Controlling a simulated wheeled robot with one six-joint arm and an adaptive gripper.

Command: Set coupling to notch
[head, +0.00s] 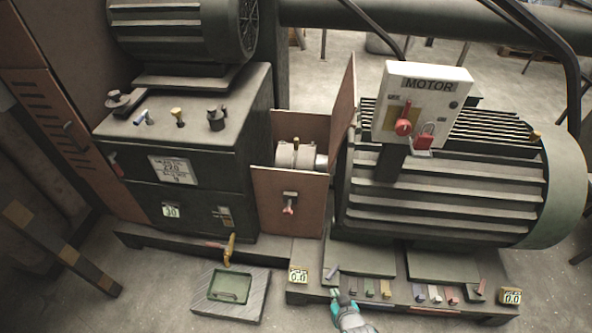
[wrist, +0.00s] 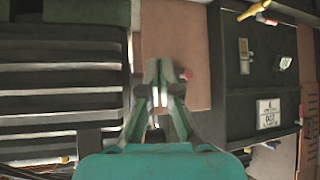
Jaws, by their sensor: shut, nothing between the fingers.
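The coupling (head: 297,155) is a pale metal cylinder between the dark gearbox block on the left and the ribbed motor on the right. It sits inside an open-topped brown guard (head: 270,200), and a small brass-coloured piece stands on its top. I cannot make out a notch. The coupling's lower part is hidden by the guard's front panel, which has a red-tipped latch (head: 289,207). My gripper (head: 336,294) is low in front of the motor base, apart from the coupling. In the wrist view my gripper (wrist: 159,95) is shut and empty; the coupling is not clear there.
The motor (head: 440,190) carries a MOTOR switch box (head: 424,108) with a red knob and red padlock. Several coloured shims (head: 385,288) lie on the base between two 0.0 displays. A green-lined tray (head: 230,289) is on the floor at left. A raised guard lid (head: 343,100) stands behind.

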